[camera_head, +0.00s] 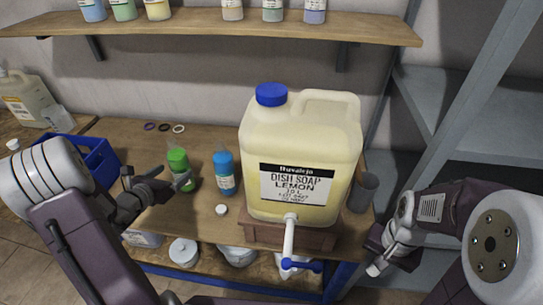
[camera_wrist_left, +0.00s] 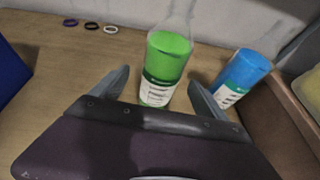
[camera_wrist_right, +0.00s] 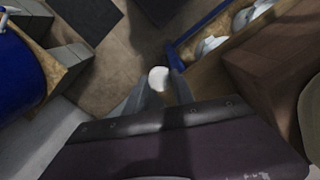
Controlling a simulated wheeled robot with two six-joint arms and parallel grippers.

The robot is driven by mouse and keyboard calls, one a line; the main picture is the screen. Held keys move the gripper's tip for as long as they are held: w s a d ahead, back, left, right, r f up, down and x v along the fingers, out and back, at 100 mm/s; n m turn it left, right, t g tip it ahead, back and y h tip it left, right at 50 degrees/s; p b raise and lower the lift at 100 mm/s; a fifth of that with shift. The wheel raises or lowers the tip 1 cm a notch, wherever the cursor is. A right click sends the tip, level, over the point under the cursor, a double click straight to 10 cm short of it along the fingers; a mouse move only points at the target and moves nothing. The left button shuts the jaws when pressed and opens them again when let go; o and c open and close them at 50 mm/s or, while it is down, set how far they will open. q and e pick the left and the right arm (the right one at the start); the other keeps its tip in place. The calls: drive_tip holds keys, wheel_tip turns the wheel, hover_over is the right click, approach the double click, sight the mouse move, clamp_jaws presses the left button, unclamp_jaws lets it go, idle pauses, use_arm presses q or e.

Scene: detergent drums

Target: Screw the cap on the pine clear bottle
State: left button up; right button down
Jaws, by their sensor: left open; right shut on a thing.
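A clear bottle of green liquid (camera_head: 179,167) with a white label stands upright on the bench; its label is too small to read. My open left gripper (camera_head: 173,180) is in front of it. In the left wrist view the green bottle (camera_wrist_left: 165,67) shows just beyond and between the spread fingertips (camera_wrist_left: 157,82), with its top cut off by the frame. My right gripper (camera_head: 374,262) is shut on a white cap (camera_wrist_right: 158,78), held off the bench's front right side. Another small white cap (camera_head: 221,209) lies on the bench.
A blue-liquid bottle (camera_head: 223,172) stands right of the green one. A large lemon dish soap drum (camera_head: 300,150) with a tap sits on a wooden block (camera_head: 262,232). A blue crate (camera_head: 97,160) is left; several rings lie behind. A grey cup (camera_head: 362,193) stands right.

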sight(181, 168)
use_arm(q)
drive_tip(key=x, duration=0.5)
drive_tip(key=shift+d+f, duration=0.1)
drive_tip(key=shift+f, duration=0.15)
drive_tip(key=shift+r, duration=0.1)
clamp_jaws()
